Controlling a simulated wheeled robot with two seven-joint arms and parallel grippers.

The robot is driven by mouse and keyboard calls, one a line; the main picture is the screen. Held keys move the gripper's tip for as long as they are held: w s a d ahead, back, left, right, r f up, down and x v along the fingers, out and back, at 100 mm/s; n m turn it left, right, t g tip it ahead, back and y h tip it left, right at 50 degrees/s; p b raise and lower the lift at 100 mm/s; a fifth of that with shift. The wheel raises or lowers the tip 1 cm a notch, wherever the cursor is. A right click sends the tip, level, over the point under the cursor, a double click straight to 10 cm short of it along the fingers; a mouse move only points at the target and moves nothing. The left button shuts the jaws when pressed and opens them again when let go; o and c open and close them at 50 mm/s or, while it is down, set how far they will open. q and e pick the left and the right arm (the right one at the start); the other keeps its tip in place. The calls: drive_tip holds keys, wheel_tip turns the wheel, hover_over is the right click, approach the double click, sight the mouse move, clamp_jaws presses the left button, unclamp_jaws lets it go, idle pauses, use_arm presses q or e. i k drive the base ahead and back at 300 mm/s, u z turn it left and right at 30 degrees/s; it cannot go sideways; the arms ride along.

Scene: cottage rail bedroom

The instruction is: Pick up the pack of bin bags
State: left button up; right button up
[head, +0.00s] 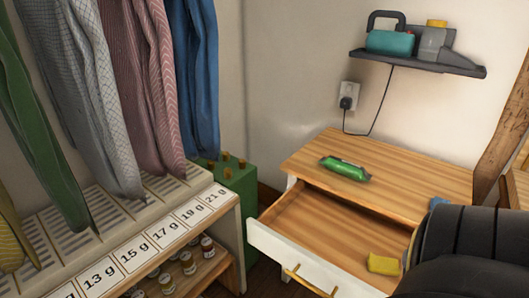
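A green pack (344,168), which looks like the pack of bin bags, lies on its side on the wooden top of a small dresser (418,181), near its back left. Nothing touches it from above. A dark ribbed part of my own arm fills the lower right corner, in front of the dresser's right side. Neither gripper's fingers show, so I cannot see what they hold.
The dresser's drawer (345,208) is pulled open, with a yellow sponge (383,264) inside. A blue item (438,202) is partly hidden by my arm. A wall shelf (420,62) hangs above, its cord running to a socket. Clothes and a slatted rack (140,215) stand left.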

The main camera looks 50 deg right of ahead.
sight(355, 171)
drive_tip(key=u, duration=0.7)
drive_tip(key=k, duration=1.45)
drive_tip(key=z, duration=1.85)
drive_tip(key=i, duration=0.15)
drive_tip(key=u, duration=0.25)
